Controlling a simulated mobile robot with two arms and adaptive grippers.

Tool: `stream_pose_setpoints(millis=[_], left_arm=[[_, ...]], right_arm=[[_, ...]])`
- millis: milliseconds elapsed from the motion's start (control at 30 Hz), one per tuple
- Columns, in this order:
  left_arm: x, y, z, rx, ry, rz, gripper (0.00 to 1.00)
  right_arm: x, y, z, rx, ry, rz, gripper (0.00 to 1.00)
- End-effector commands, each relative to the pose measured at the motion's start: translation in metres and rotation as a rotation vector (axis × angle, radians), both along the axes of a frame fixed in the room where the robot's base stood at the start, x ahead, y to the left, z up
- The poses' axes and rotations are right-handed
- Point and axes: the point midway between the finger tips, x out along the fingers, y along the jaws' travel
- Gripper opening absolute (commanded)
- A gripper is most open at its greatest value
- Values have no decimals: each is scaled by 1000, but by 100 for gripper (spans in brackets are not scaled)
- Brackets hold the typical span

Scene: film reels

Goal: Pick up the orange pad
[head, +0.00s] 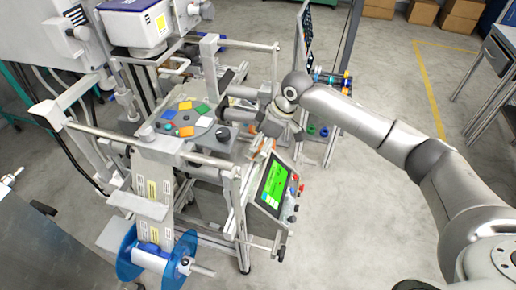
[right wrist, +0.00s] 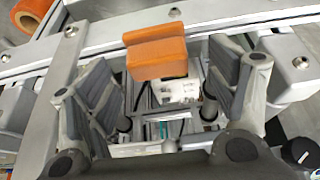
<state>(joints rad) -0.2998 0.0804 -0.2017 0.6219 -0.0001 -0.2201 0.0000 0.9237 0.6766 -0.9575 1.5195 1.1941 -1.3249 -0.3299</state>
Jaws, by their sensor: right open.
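An orange pad (right wrist: 158,52), a thick block with a raised back edge, sits at a grey rail in the right wrist view. My right gripper (right wrist: 163,84) is open, with its grey fingers on either side of the pad and gaps to both. In the head view my right gripper (head: 278,124) is at the machine's right side, above an orange patch (head: 264,146) that it partly hides. My left gripper is not in view.
A tilted green screen (head: 273,188) stands below my right gripper. Rails (right wrist: 85,50) run close around the pad. A blue reel (head: 130,253) is at the front.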

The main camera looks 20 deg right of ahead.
Motion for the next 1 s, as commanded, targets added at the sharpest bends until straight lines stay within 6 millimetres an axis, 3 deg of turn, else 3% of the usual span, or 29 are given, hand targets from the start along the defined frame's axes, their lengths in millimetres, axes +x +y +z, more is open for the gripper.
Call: stream_pose_setpoints(millis=[133, 400, 767, 1000], left_arm=[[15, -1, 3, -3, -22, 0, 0], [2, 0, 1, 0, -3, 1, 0], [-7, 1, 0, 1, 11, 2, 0], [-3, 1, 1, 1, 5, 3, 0]], right_arm=[[3, 4, -15, 0, 1, -2, 79], [4, 5, -18, 0, 0, -1, 77], [4, 5, -18, 0, 0, -1, 31], [4, 5, -17, 0, 0, -1, 29]])
